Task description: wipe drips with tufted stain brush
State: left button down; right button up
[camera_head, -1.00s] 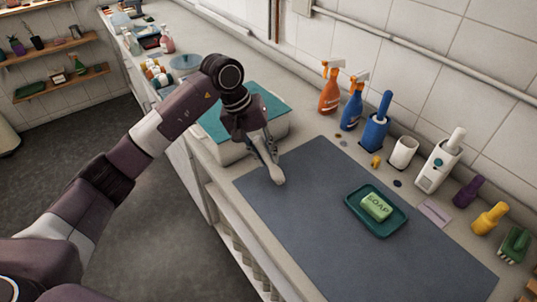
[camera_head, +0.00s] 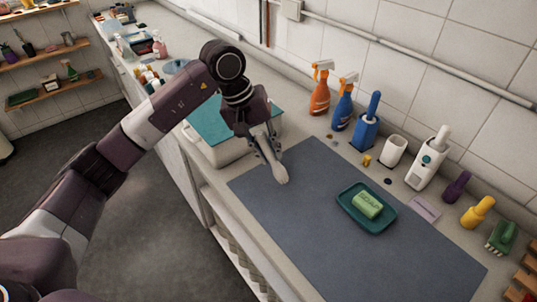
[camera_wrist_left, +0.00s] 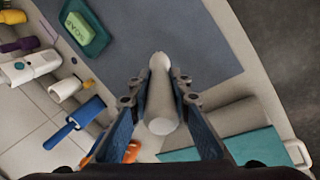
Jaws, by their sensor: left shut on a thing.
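My left gripper (camera_head: 268,152) is shut on a pale, smooth, elongated tool (camera_head: 279,171), seemingly the stain brush. It points down over the far left part of the dark grey mat (camera_head: 330,245). In the left wrist view the tool (camera_wrist_left: 160,103) lies between my fingers (camera_wrist_left: 155,100) and its rounded end points out over the mat. I cannot make out tufts, nor whether it touches the mat. My right gripper is not in view.
A green tray (camera_head: 353,217) with soap (camera_head: 367,204) sits on the mat. Spray bottles (camera_head: 320,92), a blue holder (camera_head: 364,133), a white cup (camera_head: 393,150) and more tools line the wall. A teal-topped box (camera_head: 212,128) stands behind my gripper. The mat's front is clear.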

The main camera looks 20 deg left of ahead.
pick_arm(q)
notch_tip(320, 180, up, 3)
jog(key=shift+d+f+p, duration=0.1)
jog(key=shift+f+p, duration=0.1)
jog(key=shift+p, duration=0.15)
jog(key=shift+r, duration=0.15)
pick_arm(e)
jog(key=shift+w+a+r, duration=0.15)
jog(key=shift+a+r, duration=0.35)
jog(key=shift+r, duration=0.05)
